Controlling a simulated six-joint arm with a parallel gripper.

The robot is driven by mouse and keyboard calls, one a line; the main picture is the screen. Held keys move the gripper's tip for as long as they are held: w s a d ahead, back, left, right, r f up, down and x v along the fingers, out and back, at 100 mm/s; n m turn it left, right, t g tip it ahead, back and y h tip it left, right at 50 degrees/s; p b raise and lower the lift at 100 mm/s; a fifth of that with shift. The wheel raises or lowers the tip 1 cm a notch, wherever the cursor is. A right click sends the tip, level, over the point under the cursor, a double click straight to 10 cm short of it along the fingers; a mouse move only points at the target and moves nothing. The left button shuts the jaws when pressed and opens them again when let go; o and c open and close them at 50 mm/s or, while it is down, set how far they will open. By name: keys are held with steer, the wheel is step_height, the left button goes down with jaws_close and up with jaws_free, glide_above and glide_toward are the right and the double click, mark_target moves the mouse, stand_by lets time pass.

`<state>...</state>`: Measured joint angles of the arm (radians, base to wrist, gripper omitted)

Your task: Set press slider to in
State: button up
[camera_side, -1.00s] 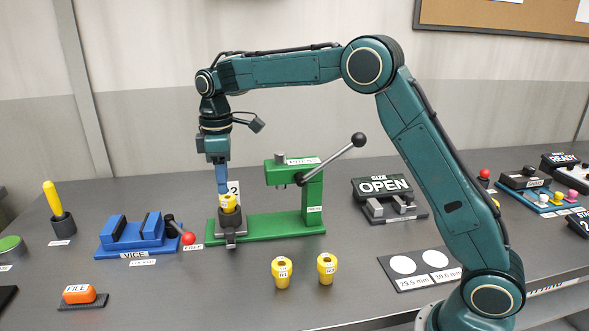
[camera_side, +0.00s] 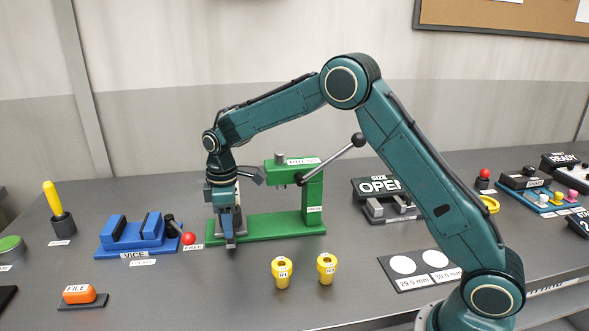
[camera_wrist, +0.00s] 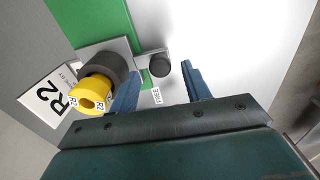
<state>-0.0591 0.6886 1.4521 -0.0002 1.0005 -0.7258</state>
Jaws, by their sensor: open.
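The green press (camera_side: 313,205) stands mid-table, its long green base reaching left. In the wrist view the press slider is a grey plate (camera_wrist: 123,47) on the green base, with a dark cup (camera_wrist: 104,68) holding a yellow R2 piece (camera_wrist: 90,95). A dark round knob (camera_wrist: 160,66) sticks out from the plate on an arm. My gripper (camera_wrist: 160,88) is open and low, its two blue fingers on either side of the knob's line; I cannot tell whether they touch it. In the side view my gripper (camera_side: 229,232) hides most of the slider at the base's left end.
The blue vice (camera_side: 140,232) with its red knob (camera_side: 188,238) is close on the left. Two yellow pieces, R1 (camera_side: 282,271) and R3 (camera_side: 326,268), stand in front of the press. The press's lever (camera_side: 335,157) slants up to the right.

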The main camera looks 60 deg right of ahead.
steer(key=shift+f, duration=0.95)
jaws_close()
steer(key=shift+s+d, duration=1.7)
steer(key=shift+d, duration=0.05)
jaws_free()
steer(key=shift+r, duration=0.15)
